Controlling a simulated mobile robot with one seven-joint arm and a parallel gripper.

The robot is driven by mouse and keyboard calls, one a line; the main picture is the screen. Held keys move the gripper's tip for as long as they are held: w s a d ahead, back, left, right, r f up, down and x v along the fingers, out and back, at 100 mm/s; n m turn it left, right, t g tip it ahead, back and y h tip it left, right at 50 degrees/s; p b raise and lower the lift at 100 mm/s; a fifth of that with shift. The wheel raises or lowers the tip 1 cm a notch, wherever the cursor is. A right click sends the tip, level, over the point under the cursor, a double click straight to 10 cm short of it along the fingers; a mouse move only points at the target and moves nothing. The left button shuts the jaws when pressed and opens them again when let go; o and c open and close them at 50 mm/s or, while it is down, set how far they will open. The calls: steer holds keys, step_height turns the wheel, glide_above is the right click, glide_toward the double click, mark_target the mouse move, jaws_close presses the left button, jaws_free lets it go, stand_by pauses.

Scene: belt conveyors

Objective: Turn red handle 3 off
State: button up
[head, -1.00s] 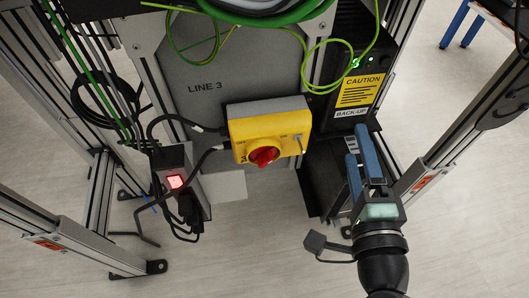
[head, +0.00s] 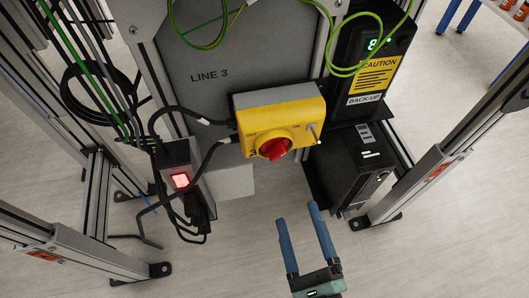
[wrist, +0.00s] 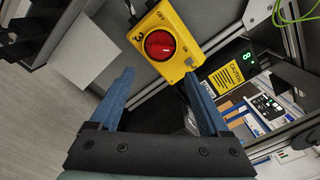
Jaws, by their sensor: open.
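Red handle 3 (head: 273,150) is a round rotary knob on the front of a yellow switch box (head: 310,112) with a grey top. OFF is marked at its upper left and ON at its upper right in the head view. Its grip ridge looks slanted towards the upper right, but I cannot tell its exact setting. My gripper (head: 298,216) is open and empty, below the box and apart from it. In the wrist view the red handle (wrist: 160,45) lies beyond and between the blue fingertips of my gripper (wrist: 159,76), with nothing touching it.
A grey LINE 3 panel (head: 220,100) stands behind the box. A metal pin (head: 313,132) sticks out right of the handle. Black cables and a lit red power switch (head: 180,181) are at left. A black BACK-UP unit (head: 365,75) and metal posts stand right.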

mark_target(278, 157)
steer(key=b+x, duration=0.2)
steer(key=x, duration=1.1)
steer(key=shift+b, duration=0.35)
jaws_close()
